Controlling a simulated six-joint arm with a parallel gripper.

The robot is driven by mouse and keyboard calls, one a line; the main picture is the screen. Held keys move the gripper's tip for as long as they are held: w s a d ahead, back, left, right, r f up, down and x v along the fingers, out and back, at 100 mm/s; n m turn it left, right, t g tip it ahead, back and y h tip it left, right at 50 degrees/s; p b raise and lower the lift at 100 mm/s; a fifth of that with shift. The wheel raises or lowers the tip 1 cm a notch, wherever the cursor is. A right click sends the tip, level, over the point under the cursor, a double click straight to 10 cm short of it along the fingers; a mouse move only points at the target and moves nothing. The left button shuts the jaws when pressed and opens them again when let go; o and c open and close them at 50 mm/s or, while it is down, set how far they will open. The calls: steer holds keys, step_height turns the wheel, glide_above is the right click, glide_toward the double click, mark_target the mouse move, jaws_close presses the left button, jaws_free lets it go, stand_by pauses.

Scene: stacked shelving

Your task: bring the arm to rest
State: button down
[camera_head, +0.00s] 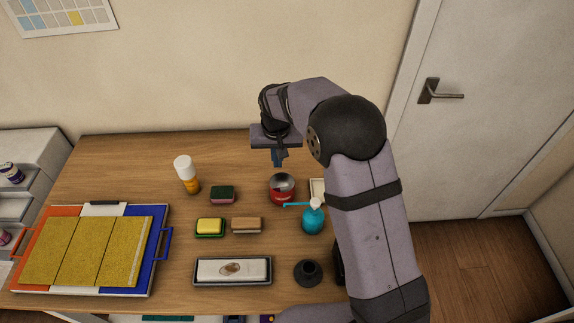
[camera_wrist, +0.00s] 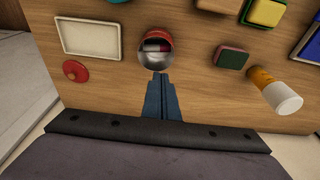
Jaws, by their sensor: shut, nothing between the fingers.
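My gripper (camera_head: 277,158) is above the back part of the wooden table (camera_head: 130,165), pointing down. In the wrist view its two blue fingers (camera_wrist: 160,78) are together with nothing between them. I cannot tell the exact height of the gripper over the table.
Near the can are a white-capped orange bottle (camera_head: 187,175), sponges (camera_head: 210,226), a brush (camera_head: 247,225), a teal spray bottle (camera_head: 312,218) and a dark round object (camera_head: 308,272). A tray with yellow panels (camera_head: 85,250) fills the left. The table's back left is clear.

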steer(key=s+d, duration=0.5)
steer(key=s, duration=0.4)
steer(key=s+d+g+b, duration=0.1)
steer(key=s+d, duration=0.4)
steer(key=s, duration=0.5)
steer(key=s+d+g, duration=0.1)
steer(key=s+d, duration=0.4)
steer(key=s, duration=0.4)
steer(key=shift+s+r+b, duration=0.25)
steer(key=shift+r+b, duration=0.05)
steer(key=shift+r, duration=0.1)
